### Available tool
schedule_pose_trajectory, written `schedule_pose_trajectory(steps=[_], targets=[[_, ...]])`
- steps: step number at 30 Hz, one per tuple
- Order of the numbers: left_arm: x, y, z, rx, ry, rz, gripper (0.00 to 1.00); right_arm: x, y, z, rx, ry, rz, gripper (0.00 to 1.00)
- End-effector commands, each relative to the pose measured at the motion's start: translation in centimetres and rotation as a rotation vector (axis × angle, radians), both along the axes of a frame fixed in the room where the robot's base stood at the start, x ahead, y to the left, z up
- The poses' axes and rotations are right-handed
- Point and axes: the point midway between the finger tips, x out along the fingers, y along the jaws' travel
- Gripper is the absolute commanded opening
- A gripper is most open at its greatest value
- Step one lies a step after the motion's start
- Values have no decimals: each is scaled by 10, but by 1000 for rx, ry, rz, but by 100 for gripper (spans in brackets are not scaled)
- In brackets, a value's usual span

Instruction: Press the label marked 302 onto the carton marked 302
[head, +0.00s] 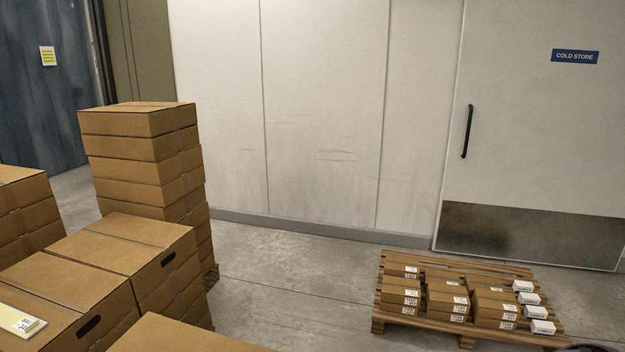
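Several small brown cartons (447,298) with white labels sit stacked in rows on a wooden pallet at the lower right. The print on their labels is too small to read, so I cannot tell which carton, if any, is marked 302. A flat pale item (18,321) with a small printed white patch lies on a large brown box at the lower left edge. I cannot read its marks or tell whether it is the label marked 302. Neither of my grippers shows in the head view.
Large brown boxes (145,165) stand in a tall stack at the left, with lower stacks (120,262) in front. Small white boxes (532,298) line the right side of the pallet (392,328). A cold store door (540,150) is behind. Grey floor (285,285) lies clear between.

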Motion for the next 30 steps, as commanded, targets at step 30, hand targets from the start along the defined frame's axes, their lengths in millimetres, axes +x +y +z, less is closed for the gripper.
schedule_pose_trajectory(steps=[30], targets=[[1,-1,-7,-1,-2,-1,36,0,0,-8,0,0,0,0]])
